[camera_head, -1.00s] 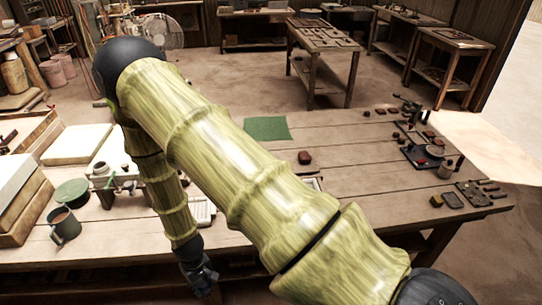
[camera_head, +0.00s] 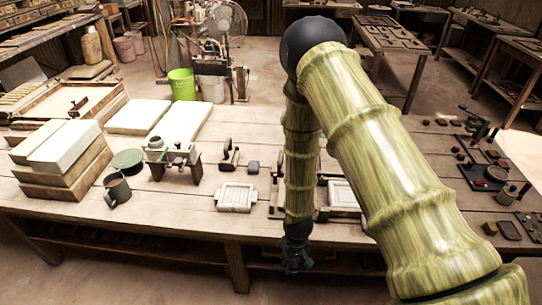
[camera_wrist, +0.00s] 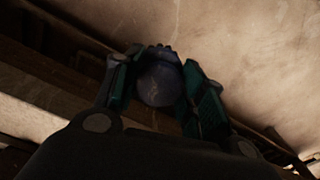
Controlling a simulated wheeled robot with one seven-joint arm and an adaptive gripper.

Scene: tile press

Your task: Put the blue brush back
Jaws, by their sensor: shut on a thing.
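My gripper (camera_head: 294,264) hangs low in front of the near edge of the workbench in the head view, with the dark arm end above it. In the wrist view my gripper (camera_wrist: 160,95) is shut on a rounded dark blue thing, which I take to be the blue brush (camera_wrist: 160,84). The brush sits between the two teal-padded fingers, and only its rounded end shows clearly. The brush cannot be made out in the head view. No empty place for it can be picked out with certainty.
A green bucket (camera_head: 181,84) stands behind.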

